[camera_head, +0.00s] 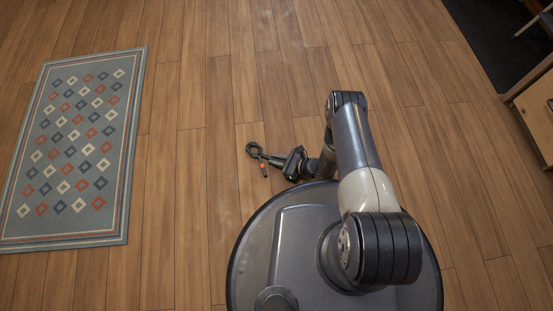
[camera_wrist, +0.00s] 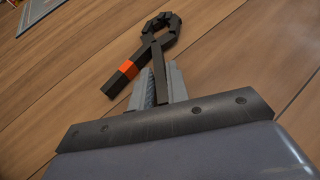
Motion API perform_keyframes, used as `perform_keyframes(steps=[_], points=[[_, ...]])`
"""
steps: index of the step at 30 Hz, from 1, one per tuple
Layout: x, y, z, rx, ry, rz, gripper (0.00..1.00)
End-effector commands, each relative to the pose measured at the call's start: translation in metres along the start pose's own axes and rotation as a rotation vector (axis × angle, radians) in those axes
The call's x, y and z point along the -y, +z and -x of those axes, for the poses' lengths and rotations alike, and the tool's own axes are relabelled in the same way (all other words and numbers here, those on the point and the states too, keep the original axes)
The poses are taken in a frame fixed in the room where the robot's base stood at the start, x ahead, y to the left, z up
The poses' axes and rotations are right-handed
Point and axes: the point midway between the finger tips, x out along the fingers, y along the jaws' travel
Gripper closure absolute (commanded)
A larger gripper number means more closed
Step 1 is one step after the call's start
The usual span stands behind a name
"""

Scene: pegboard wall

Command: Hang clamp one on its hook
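The clamp (camera_wrist: 129,69) is black with an orange band on one handle and a rounded, ring-like jaw end. My gripper (camera_wrist: 163,82) has its two grey fingers on either side of the clamp's other, dark handle and appears shut on it. The jaw end points away from my gripper, and the banded handle sticks out to the left. No hook or pegboard shows in either view.
A blue-grey rug (camera_head: 75,145) with diamond patterns lies at the left on the wooden floor (camera_head: 200,120). A wooden cabinet (camera_head: 537,112) and a dark mat (camera_head: 495,40) are at the right edge. The floor between rug and base is clear.

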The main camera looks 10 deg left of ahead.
Motion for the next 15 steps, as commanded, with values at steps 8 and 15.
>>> perform_keyframes(steps=[8,15], points=[[0.0001,0.0002,0.0,0.0,0.0,0.0,0.68],[0.0001,0.0002,0.0,0.0,0.0,0.0,0.68]])
